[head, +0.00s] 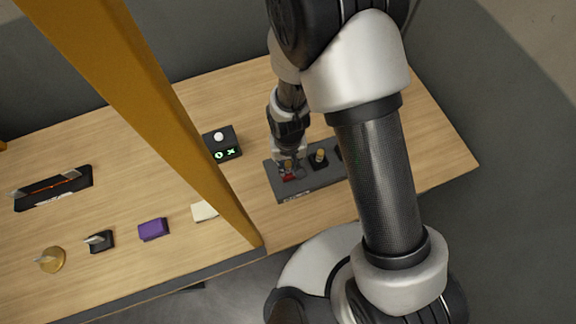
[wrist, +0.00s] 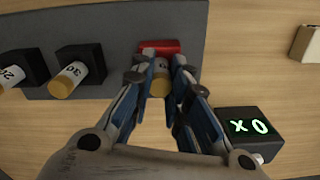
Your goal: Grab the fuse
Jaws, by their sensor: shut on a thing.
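A fuse with a brassy end (wrist: 160,86) sits between the fingers of my gripper (wrist: 162,70) in the wrist view. My gripper is shut on it. A red holder (wrist: 160,46) is right behind the fuse on a dark grey panel (wrist: 100,22); I cannot tell if the fuse is still seated there. In the head view my gripper (head: 289,164) is at the left end of the panel (head: 295,190), over the red holder (head: 289,178). Two other fuses stand in black holders, one marked 30 (wrist: 69,79) and one at the left edge (wrist: 11,76).
A black box with green signs and a white knob (head: 222,146) stands left of the panel. A yellow post (head: 160,100) crosses the head view. A purple block (head: 153,229), a pale block (head: 204,211) and other items lie on the wooden table, with bare wood between.

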